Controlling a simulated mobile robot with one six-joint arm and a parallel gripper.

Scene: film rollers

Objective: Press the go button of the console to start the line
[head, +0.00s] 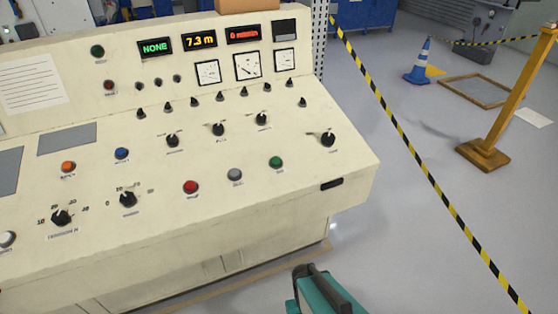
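The cream console (330,200) fills the left and middle of the head view. A green button (276,162) sits near the right end of its sloped desk, with a small label below it too blurred to read. A grey-white button (235,174) and a red button (190,186) are to its left. Another green button or lamp (97,51) is on the upright back panel. A teal and dark part of my arm shows at the bottom, apart from the buttons. My gripper's fingers are not visible.
Black knobs, including one (328,139) right of the green button, stand on the desk. Displays read NONE (155,48) and 7.3 m (199,41). A yellow-black tape (420,160), yellow post (485,153) and blue cone (418,65) are on the right. Grey floor lies between console and tape.

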